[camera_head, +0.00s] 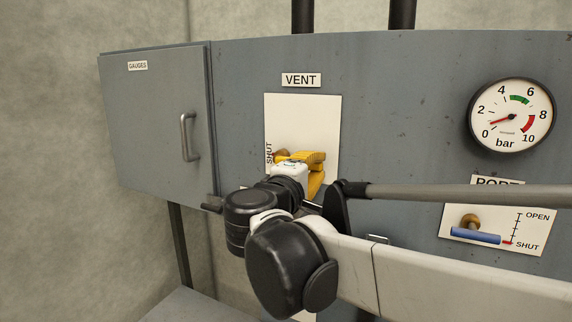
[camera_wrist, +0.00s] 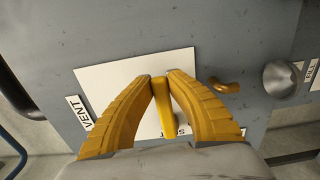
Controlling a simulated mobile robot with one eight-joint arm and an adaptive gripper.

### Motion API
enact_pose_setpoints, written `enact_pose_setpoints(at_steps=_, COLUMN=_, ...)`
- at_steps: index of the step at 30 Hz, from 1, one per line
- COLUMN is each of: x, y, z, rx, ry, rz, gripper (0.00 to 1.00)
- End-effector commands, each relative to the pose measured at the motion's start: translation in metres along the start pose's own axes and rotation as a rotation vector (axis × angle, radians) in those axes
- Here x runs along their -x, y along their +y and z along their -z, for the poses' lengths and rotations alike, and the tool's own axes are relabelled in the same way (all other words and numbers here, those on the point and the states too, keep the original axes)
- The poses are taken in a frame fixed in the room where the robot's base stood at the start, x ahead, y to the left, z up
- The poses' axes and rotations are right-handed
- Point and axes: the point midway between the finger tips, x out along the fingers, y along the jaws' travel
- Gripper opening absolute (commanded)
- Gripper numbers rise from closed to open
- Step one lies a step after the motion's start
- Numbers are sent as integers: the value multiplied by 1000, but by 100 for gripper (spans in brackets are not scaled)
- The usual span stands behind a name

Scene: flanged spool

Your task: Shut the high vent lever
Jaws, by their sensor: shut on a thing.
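The yellow vent lever (camera_wrist: 168,115) shows in the wrist view as a bar between my two yellow fingers. My gripper (camera_wrist: 160,80) is shut on it, with a fingertip on each side. The white vent plate (camera_wrist: 115,82) lies behind, and the lever stands close to its SHUT mark. In the head view the vent plate (camera_head: 303,118) is under the VENT label, and my gripper (camera_head: 316,160) is at its lower part. My wrist and fingers hide most of the lever there, so its exact angle is unclear.
A gauge cabinet (camera_head: 155,125) with a handle is at the left. A pressure gauge (camera_head: 512,115) and a blue port lever (camera_head: 475,236) are at the right. The wrist view shows a brass hook (camera_wrist: 225,86) and a round grey knob (camera_wrist: 282,78) beyond my right finger.

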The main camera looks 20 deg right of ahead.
Motion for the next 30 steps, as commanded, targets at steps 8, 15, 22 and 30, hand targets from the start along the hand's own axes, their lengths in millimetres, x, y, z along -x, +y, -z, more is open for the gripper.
enact_pose_setpoints(at_steps=8, x=0, y=-3, z=0, rx=-31, ry=0, rz=0, gripper=0)
enact_pose_setpoints(at_steps=15, x=0, y=-3, z=0, rx=-32, ry=0, rz=1, gripper=0)
enact_pose_setpoints(at_steps=22, x=0, y=-3, z=0, rx=-31, ry=0, rz=1, gripper=41)
enact_pose_setpoints(at_steps=30, x=3, y=-3, z=1, rx=-30, ry=1, rz=0, gripper=41)
